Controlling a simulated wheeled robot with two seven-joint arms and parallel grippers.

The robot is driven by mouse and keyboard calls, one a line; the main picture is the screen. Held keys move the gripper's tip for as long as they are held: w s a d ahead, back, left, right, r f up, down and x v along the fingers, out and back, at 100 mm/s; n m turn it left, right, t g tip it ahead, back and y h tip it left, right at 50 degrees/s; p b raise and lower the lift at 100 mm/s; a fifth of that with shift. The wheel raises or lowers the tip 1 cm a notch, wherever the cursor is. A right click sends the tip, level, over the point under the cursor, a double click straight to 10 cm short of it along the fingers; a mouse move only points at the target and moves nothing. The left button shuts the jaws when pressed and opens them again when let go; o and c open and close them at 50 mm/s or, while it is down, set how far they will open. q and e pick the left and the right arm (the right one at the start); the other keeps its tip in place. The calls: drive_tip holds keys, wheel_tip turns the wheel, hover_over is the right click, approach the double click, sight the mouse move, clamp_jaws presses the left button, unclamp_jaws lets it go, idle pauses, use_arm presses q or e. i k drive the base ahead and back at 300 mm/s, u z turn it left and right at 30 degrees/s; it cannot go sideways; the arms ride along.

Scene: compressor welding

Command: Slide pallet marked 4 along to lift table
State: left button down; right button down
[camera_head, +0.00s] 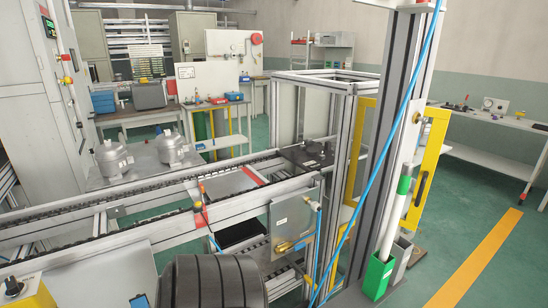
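No number 4 can be read on anything in view, so I cannot tell which plate is the marked pallet. A grey flat plate with red corner pieces (222,186) lies across the conveyor rails in the middle. A dark flat plate (305,153) sits at the conveyor's right end, inside an aluminium-profile frame (345,130); I cannot tell whether this is the lift table. Neither of my grippers shows in the head view.
The conveyor (115,212) runs from lower left to the framed end. Two silver compressor housings (113,158) (173,148) stand behind it on a metal surface. A grey post (398,130) with a blue hose stands at right. Green floor (440,225) is clear beyond it.

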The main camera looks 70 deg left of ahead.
sight(310, 156)
drive_tip(key=u, duration=1.45)
drive_tip(key=i, duration=0.6)
